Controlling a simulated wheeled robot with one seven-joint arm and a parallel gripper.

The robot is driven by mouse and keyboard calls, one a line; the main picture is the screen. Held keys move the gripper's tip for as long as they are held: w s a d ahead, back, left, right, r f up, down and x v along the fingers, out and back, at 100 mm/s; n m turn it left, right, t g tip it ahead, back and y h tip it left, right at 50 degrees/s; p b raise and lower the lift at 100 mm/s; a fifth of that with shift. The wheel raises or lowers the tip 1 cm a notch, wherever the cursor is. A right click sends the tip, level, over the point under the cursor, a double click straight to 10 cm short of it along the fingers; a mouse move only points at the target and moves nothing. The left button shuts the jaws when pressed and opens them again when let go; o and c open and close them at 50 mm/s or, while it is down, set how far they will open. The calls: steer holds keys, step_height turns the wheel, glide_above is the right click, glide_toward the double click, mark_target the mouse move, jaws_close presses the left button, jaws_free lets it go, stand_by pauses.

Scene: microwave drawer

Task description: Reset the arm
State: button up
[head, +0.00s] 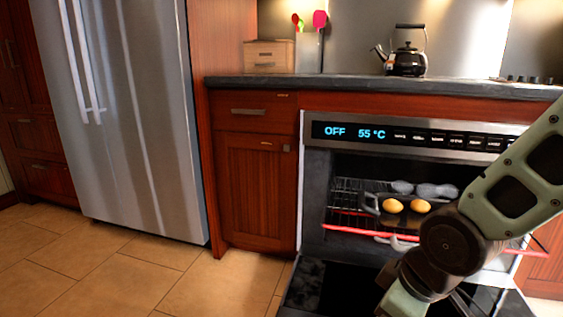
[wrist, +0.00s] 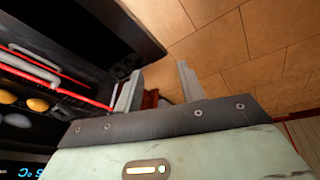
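My arm (head: 465,235) reaches in from the right and bends down in front of the open oven (head: 415,155). In the head view my gripper's fingers are below the picture's edge. In the wrist view my gripper (wrist: 160,82) has its two fingers apart with nothing held between them. The oven door (head: 335,290) is folded down below my arm.
A dark pan (head: 375,208) with two yellow-orange round items (head: 405,205) sits on the rack. The oven display (head: 355,132) reads OFF 55 °C. A kettle (head: 407,60) stands on the counter. Tiled floor (head: 150,270) is clear left of the oven, before the fridge (head: 135,110).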

steer(key=s+a+r+m+g+h, duration=0.1)
steer(key=s+r+g, duration=0.1)
steer(key=s, duration=0.5)
steer(key=s+a+r+m+g, duration=0.1)
steer(key=s+a+r, duration=0.15)
steer(key=s, duration=0.35)
step_height(320, 180, up, 38)
steer(key=p, duration=3.8)
steer(key=shift+w+d, duration=0.15)
steer(key=shift+d, duration=0.25)
